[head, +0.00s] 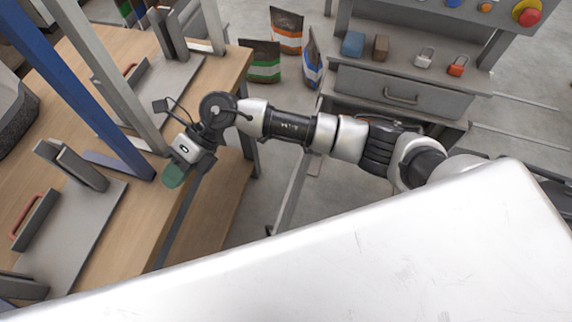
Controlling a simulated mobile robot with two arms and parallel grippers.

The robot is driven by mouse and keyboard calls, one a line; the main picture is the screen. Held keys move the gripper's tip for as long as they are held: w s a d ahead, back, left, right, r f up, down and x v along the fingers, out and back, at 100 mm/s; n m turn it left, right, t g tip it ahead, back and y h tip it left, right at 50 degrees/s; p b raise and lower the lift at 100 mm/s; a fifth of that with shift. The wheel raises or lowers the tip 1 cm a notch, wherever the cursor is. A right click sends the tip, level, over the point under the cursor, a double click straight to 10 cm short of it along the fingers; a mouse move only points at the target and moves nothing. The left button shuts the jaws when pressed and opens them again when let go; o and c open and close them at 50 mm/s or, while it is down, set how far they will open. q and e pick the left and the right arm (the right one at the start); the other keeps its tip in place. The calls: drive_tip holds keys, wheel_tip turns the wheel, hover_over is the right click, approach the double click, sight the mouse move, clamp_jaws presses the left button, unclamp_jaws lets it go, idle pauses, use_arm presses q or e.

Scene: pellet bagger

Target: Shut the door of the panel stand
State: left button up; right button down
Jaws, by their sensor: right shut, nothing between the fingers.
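The grey panel stand (352,82) is at the upper right, with a drawer front and handle (402,97) below its shelf. A thin grey edge (291,190) runs from the stand's left side toward me; it looks like the stand's door standing open, seen nearly edge-on. My arm hides part of the stand's lower front. My right gripper (174,177), with green fingertips, is shut and empty over the wooden bench's right edge, well left of the door. My left gripper is not in view.
The wooden bench (128,238) at left carries grey plates with red-handled fixtures, and grey and blue posts rise there. Several bags (287,30) stand on the floor behind. Small blocks and padlocks lie on the stand's shelf, below a red button (527,13). Floor shows between bench and stand.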

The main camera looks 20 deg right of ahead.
drive_tip(key=w+d+f+n+t+h, duration=0.1)
drive_tip(key=w+d+h, duration=0.5)
drive_tip(key=d, duration=0.4)
drive_tip(key=w+d+f+n+t+h, duration=0.1)
drive_tip(key=w+d+h, duration=0.3)
drive_tip(key=d+h, duration=0.45)
use_arm(q)
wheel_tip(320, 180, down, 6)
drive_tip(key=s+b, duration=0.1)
drive_tip(key=b, duration=0.5)
use_arm(e)
approach(292, 181)
wheel_tip(292, 181, down, 3)
drive_tip(key=w+d, duration=0.1)
drive_tip(key=w, duration=0.1)
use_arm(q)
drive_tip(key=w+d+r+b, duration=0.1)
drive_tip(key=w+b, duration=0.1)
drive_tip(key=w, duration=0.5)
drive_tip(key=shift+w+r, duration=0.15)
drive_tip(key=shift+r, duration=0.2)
use_arm(e)
drive_tip(key=x, duration=0.4)
drive_tip(key=shift+w+d+f, duration=0.2)
drive_tip(key=shift+d+f, duration=0.1)
